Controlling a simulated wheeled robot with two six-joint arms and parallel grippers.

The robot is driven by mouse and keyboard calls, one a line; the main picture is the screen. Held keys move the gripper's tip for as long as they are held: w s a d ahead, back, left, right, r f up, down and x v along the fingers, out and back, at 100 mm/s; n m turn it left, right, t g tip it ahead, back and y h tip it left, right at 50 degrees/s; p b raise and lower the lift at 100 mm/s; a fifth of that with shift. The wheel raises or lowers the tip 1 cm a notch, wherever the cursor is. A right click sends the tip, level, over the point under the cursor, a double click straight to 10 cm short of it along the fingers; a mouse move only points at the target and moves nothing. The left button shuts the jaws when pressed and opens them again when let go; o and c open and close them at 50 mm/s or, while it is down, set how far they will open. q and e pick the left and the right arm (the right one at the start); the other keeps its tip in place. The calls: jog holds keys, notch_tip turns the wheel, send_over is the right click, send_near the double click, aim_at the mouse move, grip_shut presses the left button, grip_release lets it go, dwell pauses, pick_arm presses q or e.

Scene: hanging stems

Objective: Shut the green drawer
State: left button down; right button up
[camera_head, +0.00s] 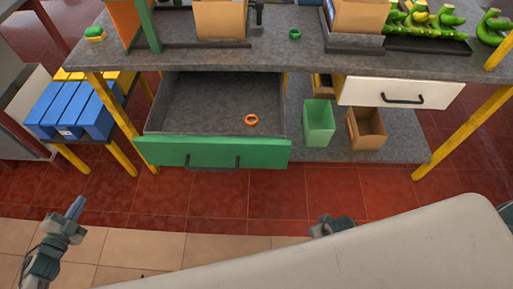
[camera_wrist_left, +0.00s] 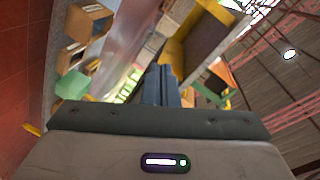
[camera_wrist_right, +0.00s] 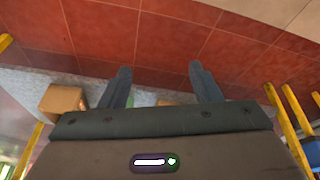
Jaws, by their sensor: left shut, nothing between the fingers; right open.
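The green drawer (camera_head: 212,153) is pulled well out from under the grey worktop, its grey inside open to view. It has a dark bar handle (camera_head: 212,162) on its front. An orange ring (camera_head: 251,119) lies inside on the drawer floor. My left gripper (camera_head: 76,206) is shut and empty, left of the drawer front and apart from it. Its closed fingers also show in the left wrist view (camera_wrist_left: 161,72). My right gripper (camera_wrist_right: 160,69) is open with nothing between its fingers. In the head view it is mostly hidden behind a pale part of my body.
A white drawer (camera_head: 420,93) under the worktop (camera_head: 290,59) is at the right, partly out. A green bin (camera_head: 319,122) and a cardboard box (camera_head: 367,128) stand on the lower shelf. Blue bins (camera_head: 70,108) are at the left. Yellow legs (camera_head: 112,120) flank the bench. Floor before the drawer is clear.

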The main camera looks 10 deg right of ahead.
pick_arm(q)
jog(key=d+r+m+g+h+b, duration=0.1)
jog(key=d+r+m+h+b, duration=0.3)
jog(key=d+m+h+b, duration=0.15)
jog(key=m+g+h+b, duration=0.4)
jog(key=m+g+h, duration=0.1)
jog(key=m, duration=0.3)
send_near(157, 155)
jog(key=d, duration=0.4)
jog(key=shift+w+d+r, duration=0.1)
jog(key=shift+w+d, duration=0.1)
jog(key=shift+w, duration=0.4)
jog(key=shift+w+d+r, duration=0.1)
jog(key=shift+w+d, duration=0.1)
jog(key=shift+w, duration=0.35)
jog(key=shift+w+d, duration=0.1)
jog(key=shift+w, duration=0.25)
pick_arm(e)
notch_tip(157, 155, up, 9)
jog(key=s+a+t, duration=0.1)
jog(key=a, duration=0.1)
jog(key=shift+s+a, duration=0.15)
jog(key=shift+s, duration=0.05)
